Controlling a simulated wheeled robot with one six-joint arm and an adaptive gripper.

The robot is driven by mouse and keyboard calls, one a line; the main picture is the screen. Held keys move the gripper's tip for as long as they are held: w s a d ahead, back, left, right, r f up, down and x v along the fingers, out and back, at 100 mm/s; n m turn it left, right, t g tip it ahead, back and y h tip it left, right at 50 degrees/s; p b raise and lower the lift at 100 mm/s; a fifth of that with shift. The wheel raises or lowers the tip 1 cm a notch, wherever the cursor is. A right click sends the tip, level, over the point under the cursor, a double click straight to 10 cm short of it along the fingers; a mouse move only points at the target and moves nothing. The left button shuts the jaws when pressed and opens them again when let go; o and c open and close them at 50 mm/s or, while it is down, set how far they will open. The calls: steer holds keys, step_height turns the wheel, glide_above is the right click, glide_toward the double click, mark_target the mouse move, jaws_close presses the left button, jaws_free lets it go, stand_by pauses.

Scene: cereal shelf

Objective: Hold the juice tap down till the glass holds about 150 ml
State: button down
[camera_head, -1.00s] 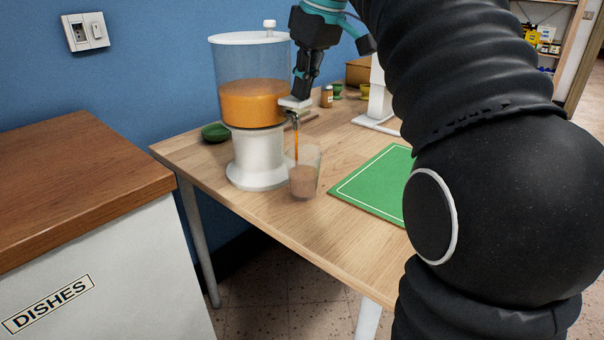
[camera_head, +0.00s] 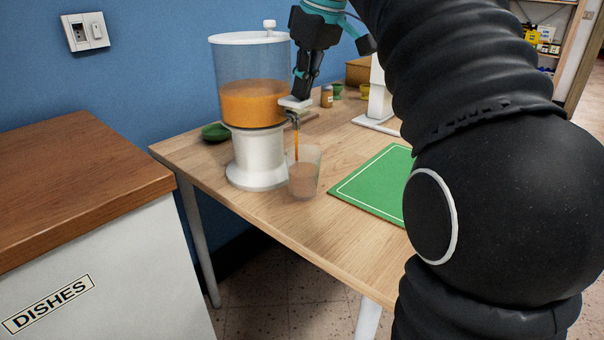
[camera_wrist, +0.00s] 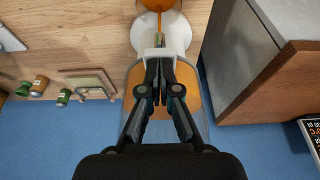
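The juice dispenser (camera_head: 252,65) is a clear tank of orange juice on a white base, at the left of the table. My gripper (camera_head: 305,96) is shut, its fingertips down on the white tap lever (camera_head: 295,103). In the wrist view the fingertips (camera_wrist: 158,62) lie together at the pale lever (camera_wrist: 155,54). An orange stream (camera_head: 297,142) runs from the tap into the clear glass (camera_head: 304,174) standing upright below it. The glass is partly filled, with clear wall above the juice; no exact volume is readable. The wrist view shows orange juice (camera_wrist: 157,4) at its top edge.
A green mat (camera_head: 372,186) lies right of the glass. A green bowl (camera_head: 215,132) sits left of the dispenser. A brown jar (camera_head: 326,97) and green cups stand behind. A wooden-topped cabinet marked DISHES (camera_head: 75,180) stands left, and a blue wall behind.

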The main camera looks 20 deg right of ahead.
steer(key=shift+r+p, duration=1.35)
steer(key=shift+r, duration=0.15)
steer(key=s+d+r, duration=0.1)
steer(key=s+d, duration=0.2)
steer(key=s, duration=0.2)
steer(key=shift+s+d+r, duration=0.15)
steer(key=shift+d+r, duration=0.1)
steer(key=shift+r, duration=0.1)
